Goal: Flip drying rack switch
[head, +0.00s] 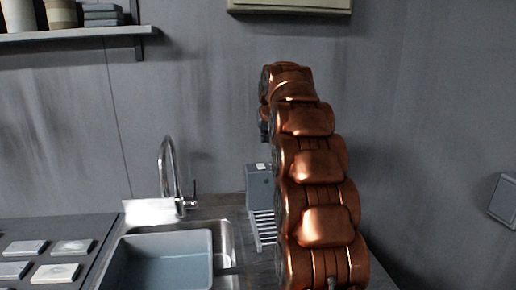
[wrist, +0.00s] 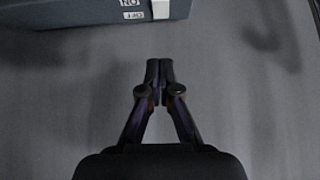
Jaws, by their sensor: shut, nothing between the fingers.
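The drying rack (head: 264,228) stands on the counter right of the sink, with pale slats and a grey box (head: 259,188) at its back, partly hidden by my copper arm. A small white switch (head: 261,166) shows on top of the box. In the wrist view, the blue-grey box (wrist: 70,14) crosses the top left, with upside-down ON and OFF labels beside the white switch (wrist: 160,9), which is cut by the frame edge. My gripper (wrist: 159,68) is shut and empty, its tips below the switch in the picture and apart from it. The switch's setting is unclear.
A sink (head: 165,255) with a basin and a chrome faucet (head: 168,172) lies to the left. Several pale blocks (head: 55,273) lie at far left. A shelf (head: 75,34) is upper left, and a pale box (head: 290,5) hangs above my arm.

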